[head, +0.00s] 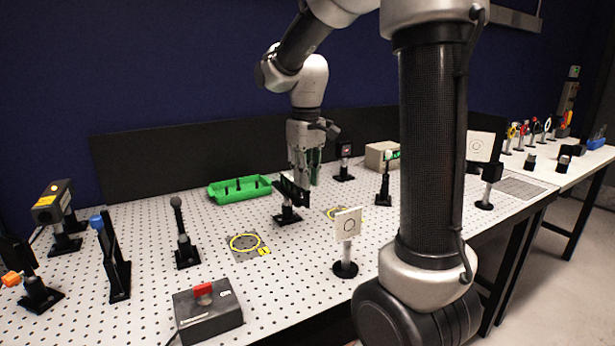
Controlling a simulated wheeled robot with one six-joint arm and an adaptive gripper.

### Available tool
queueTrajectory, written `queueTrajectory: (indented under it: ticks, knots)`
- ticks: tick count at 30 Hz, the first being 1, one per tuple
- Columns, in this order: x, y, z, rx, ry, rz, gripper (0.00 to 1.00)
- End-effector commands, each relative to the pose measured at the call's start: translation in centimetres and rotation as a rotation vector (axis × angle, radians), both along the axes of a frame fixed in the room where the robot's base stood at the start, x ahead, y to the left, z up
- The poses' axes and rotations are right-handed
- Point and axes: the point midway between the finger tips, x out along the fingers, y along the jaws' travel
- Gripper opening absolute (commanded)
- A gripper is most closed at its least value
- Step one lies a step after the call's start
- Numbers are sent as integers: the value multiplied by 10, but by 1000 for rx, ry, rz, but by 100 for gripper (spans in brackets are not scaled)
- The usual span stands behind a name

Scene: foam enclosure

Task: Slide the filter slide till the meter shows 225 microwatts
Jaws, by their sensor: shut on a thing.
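My gripper (305,178) points down over the middle of the perforated optical table. It is shut on the dark filter slide (285,188), which sits on a short post with a square black base (287,217). The fingers hide part of the slide.
A green tray (240,188) lies behind and left. A white target card (347,223) stands in front, right of the slide. A grey box with a red switch (207,308) sits at the front. Several posts stand on the left. Yellow rings (245,243) mark the table.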

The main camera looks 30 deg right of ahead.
Motion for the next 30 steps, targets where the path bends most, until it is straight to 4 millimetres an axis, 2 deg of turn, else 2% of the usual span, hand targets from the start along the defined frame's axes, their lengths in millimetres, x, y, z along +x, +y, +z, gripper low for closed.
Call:
queueTrajectory:
  ticks: [3, 9, 10, 12, 17, 20, 30]
  knots:
    - [9, 0, 0, 0, -1, 0, 0]
    - [9, 0, 1, 0, -2, 0, 0]
    - [9, 0, 1, 0, -2, 0, 22]
    - [9, 0, 1, 0, -2, 0, 34]
    - [9, 0, 3, 0, -3, 1, 36]
    - [10, 0, 15, 0, -8, 1, 36]
    - [9, -1, 89, -3, -7, 1, 41]
